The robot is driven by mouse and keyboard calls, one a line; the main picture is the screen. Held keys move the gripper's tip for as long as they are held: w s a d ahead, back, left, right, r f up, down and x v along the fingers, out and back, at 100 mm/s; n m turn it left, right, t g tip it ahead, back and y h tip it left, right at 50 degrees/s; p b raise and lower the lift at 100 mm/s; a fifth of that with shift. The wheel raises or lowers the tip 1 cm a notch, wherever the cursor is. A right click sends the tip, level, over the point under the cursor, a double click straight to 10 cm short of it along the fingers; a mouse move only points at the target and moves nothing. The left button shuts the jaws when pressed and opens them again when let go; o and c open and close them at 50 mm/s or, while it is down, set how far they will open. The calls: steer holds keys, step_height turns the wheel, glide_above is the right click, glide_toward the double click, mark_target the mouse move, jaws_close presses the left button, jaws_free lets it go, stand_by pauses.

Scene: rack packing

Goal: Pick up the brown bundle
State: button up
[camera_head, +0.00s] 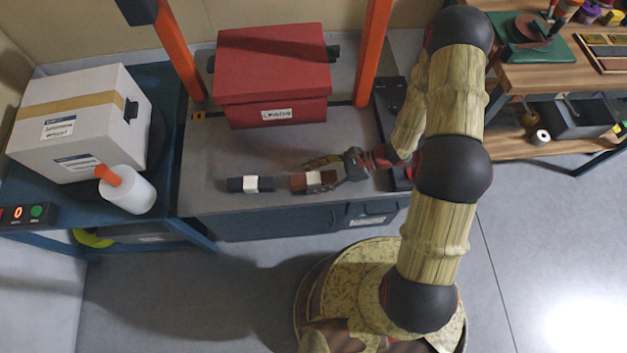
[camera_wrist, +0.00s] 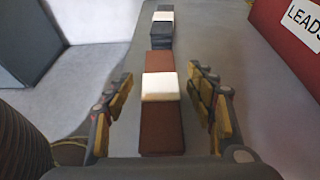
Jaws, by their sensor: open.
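The brown bundle (camera_head: 300,182) lies flat on the grey bench top, with a white band round its middle. In the wrist view the brown bundle (camera_wrist: 161,120) lies lengthwise between the two fingers, with a gap showing on each side. My gripper (camera_head: 322,171) reaches in from the right, low over the bench, and hides part of the bundle in the head view. In the wrist view my gripper (camera_wrist: 162,90) is open, its fingers either side of the bundle. I cannot tell whether a finger touches the bench.
A dark bundle with a white band (camera_head: 250,184) lies just left of the brown one, in line with it. A red box (camera_head: 272,85) stands behind, between orange posts.

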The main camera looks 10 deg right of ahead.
steer(key=c, duration=0.4)
steer(key=c, duration=1)
steer(key=shift+r, duration=0.1)
